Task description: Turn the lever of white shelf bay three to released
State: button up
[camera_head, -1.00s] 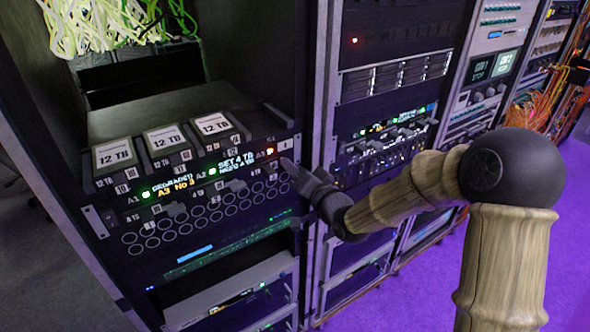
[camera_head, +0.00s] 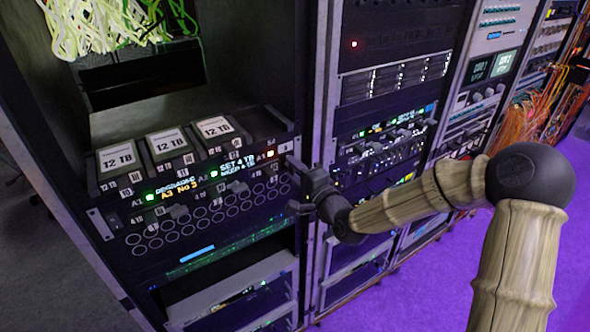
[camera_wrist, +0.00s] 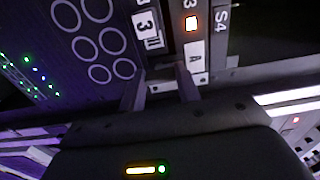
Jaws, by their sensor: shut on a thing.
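The shelf unit (camera_head: 110,222) has a dark front with rows of rings, green lights and small displays, one reading "A3 No 3". Three drives with white "12 TB" labels (camera_head: 166,141) stand in it; an orange light (camera_head: 270,153) glows at its right end. My gripper (camera_head: 294,182) is at that right end.
A rack post (camera_head: 320,90) stands close right of my gripper, with another rack of equipment (camera_head: 385,150) beyond it. Pale and green cables (camera_head: 110,25) hang above the shelf. Orange cables (camera_head: 530,115) hang at the far right. Purple floor (camera_head: 420,290) is clear in front.

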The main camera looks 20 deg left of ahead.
dwell(0.5)
jog(key=o, duration=1)
jog(key=shift+b+v, duration=4.95)
jog(key=shift+v, duration=3.75)
jog(key=shift+f, duration=0.1)
